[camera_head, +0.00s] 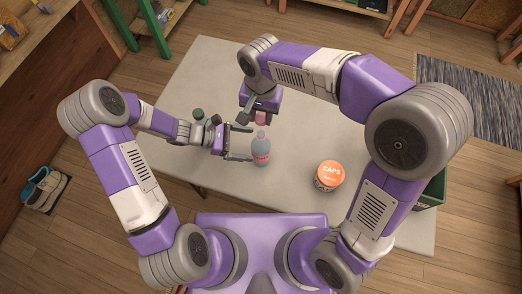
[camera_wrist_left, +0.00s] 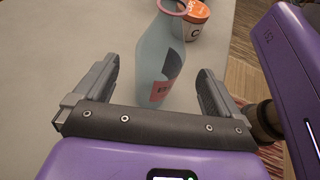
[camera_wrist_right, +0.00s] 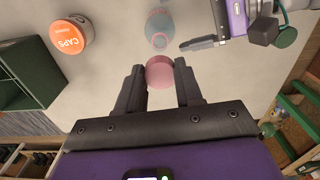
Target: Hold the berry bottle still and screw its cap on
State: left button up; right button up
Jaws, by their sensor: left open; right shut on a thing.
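The berry bottle (camera_head: 261,153) is pale blue with a dark and pink label and stands upright on the table, its pink-ringed mouth uncovered. It also shows in the left wrist view (camera_wrist_left: 160,55) and the right wrist view (camera_wrist_right: 160,27). My left gripper (camera_head: 250,143) is open; its fingers lie on either side of the bottle's lower part, with gaps visible in the left wrist view (camera_wrist_left: 155,88). My right gripper (camera_wrist_right: 160,80) is shut on the pink cap (camera_wrist_right: 159,70). The cap (camera_head: 260,118) is apart from the bottle, on its far side in the head view.
An orange-lidded CAPS tub (camera_head: 329,175) stands to the right of the bottle. A dark green crate (camera_head: 432,190) is at the table's right edge, partly behind my right arm. A green-capped item (camera_head: 198,113) is beside my left wrist. The far table (camera_head: 205,65) is clear.

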pick_arm(q)
jog(key=x, duration=0.5)
jog(key=shift+d+f, duration=0.1)
jog(key=shift+d, duration=0.3)
jog(key=c, duration=1.5)
jog(key=shift+c, duration=0.2)
pick_arm(e)
send_over(261, 134)
jog(key=shift+f, duration=2.55)
jog(key=shift+f, duration=0.85)
jog(key=shift+f, duration=0.55)
